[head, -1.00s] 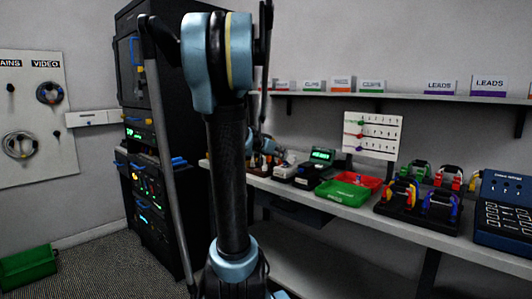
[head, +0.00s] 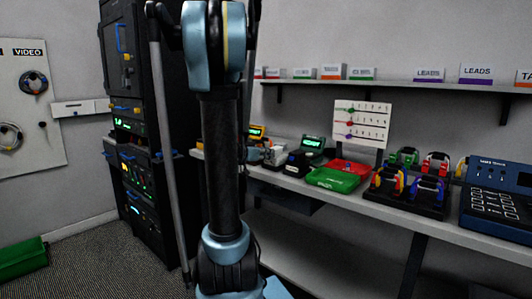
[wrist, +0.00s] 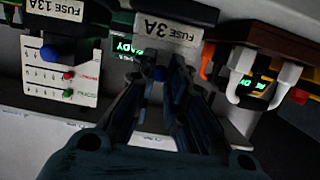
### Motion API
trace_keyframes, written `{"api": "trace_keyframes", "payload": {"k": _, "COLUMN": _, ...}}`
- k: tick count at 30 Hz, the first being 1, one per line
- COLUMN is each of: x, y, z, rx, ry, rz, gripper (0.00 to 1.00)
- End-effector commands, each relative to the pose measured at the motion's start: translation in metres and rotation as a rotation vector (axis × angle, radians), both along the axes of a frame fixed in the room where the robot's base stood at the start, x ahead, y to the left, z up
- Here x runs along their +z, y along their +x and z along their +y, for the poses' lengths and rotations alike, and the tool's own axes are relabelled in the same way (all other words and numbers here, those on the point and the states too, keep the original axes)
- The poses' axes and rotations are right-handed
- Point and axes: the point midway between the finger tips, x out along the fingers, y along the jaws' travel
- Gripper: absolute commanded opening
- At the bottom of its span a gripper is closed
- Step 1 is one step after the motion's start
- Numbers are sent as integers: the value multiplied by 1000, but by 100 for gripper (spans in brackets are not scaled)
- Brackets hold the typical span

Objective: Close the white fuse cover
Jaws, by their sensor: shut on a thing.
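The knob is partly hidden by the fingers. To the left is another unit labelled FUSE 13A (wrist: 62,10), with a blue knob of its own. To the right is a dark unit with white hook-shaped parts (wrist: 250,88). I cannot tell for certain which part is the white fuse cover. In the head view my arm hides the gripper.
The bench carries small units with lit displays (head: 313,143), a green tray (head: 333,180), a red tray (head: 350,167), a rack of coloured clamps (head: 410,190) and a blue console (head: 498,200). A black equipment rack (head: 130,110) stands at the left.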

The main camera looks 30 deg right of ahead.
Motion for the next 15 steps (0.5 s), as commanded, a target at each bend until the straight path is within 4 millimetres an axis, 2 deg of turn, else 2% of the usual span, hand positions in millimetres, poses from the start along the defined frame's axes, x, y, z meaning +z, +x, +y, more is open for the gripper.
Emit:
{"api": "trace_keyframes", "payload": {"k": 6, "x": -11, "y": 0, "z": 4, "rx": 3, "ry": 11, "rz": -2, "gripper": 0}}
{"api": "trace_keyframes", "payload": {"k": 15, "x": -17, "y": 2, "z": 5, "rx": 1, "ry": 11, "rz": 4, "gripper": 0}}
